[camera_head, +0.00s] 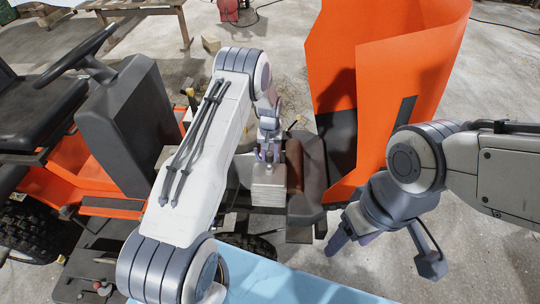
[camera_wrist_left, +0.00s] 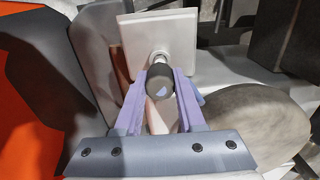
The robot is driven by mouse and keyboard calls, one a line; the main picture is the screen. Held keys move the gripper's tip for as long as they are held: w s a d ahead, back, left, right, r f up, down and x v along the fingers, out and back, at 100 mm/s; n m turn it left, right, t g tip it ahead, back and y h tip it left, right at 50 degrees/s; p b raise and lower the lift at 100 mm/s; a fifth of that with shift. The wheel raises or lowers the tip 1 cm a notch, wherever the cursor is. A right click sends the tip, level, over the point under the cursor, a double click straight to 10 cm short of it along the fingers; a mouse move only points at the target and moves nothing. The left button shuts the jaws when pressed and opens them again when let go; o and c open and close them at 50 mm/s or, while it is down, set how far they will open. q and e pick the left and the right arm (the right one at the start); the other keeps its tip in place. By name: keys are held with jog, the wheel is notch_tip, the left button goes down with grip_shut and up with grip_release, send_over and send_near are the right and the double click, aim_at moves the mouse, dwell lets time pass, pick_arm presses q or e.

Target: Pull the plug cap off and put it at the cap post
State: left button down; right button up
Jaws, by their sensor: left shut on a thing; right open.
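The plug cap (camera_wrist_left: 160,82) is a dark rounded piece between the purple fingers of my left gripper (camera_wrist_left: 163,85) in the left wrist view. The gripper is shut on it. A short bright metal stub (camera_wrist_left: 158,56) shows between the cap and a pale square block (camera_wrist_left: 160,32); cap and stub seem to touch. In the head view my left gripper (camera_head: 268,153) points down just above the pale block (camera_head: 268,186), and the cap is too small to make out. My right gripper (camera_head: 353,238) is open and empty, at the lower right. I cannot identify the cap post.
An orange hood (camera_head: 385,80) stands open right of the left gripper. A dark steering wheel (camera_head: 75,50) and seat (camera_head: 40,105) are at the left. A light blue surface (camera_head: 270,280) is at the bottom. Concrete floor (camera_head: 480,235) is free at the right.

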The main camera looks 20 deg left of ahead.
aim_at(270, 153)
pick_arm(q)
jog(key=shift+r+p, duration=1.2)
jog(key=shift+r, duration=0.8)
jog(key=s+d+r+m, duration=0.1)
jog(key=s+d+r, duration=0.1)
jog(key=s, duration=0.7)
jog(key=s+d+r+m, duration=0.2)
jog(key=s+r, duration=0.3)
jog(key=s, duration=0.3)
jog(key=shift+s+r, duration=0.2)
jog(key=shift+s, duration=0.2)
